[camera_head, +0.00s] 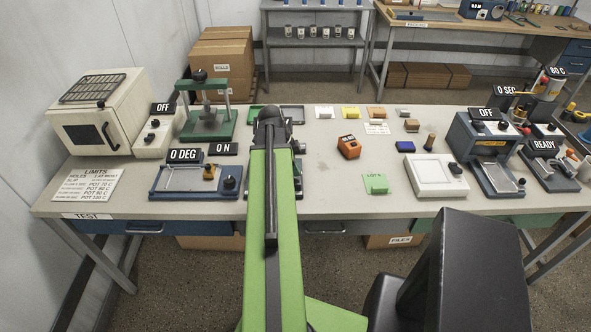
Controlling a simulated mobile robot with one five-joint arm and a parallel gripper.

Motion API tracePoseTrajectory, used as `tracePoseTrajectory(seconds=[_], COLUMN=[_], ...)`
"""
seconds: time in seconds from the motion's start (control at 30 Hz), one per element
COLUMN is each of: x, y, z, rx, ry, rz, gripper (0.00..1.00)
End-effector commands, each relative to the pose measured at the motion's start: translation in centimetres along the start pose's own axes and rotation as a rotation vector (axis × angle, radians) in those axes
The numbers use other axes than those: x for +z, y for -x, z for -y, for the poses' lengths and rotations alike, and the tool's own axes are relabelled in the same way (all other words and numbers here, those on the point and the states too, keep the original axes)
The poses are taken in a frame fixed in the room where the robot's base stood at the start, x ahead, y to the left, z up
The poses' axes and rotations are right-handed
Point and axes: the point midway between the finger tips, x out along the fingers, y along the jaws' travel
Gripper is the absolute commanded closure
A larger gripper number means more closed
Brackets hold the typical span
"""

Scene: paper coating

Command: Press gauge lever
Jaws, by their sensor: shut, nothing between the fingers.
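My green arm reaches forward over the middle-left of the table. Its dark end with my gripper (269,122) is above the table, seen from behind; it is shut and empty, and its fingertips are hard to make out. A dark device (298,180) lies beneath my arm and is mostly hidden by it; only strips of it show on either side. I cannot tell whether it is the gauge or where its lever is. A green press (207,122) with a dark knob on top stands to the left of my gripper, apart from it.
Left are a white oven (96,112), an OFF box (154,135) and a blue-framed device (193,180). Right are an orange block (348,147), a green note (375,183), a white scale (436,175) and a blue machine (487,145).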

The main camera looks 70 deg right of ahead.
Motion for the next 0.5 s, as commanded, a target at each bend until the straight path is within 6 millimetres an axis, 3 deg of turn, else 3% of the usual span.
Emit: tracePoseTrajectory(seconds=[0.03, 0.5], x=[-0.5, -0.9], y=[1.6, 11.7], z=[0.0, 0.9], rx=[0.000, 0.001], ry=[0.000, 0.001], rz=[0.000, 0.001], gripper=[1.00, 1.00])
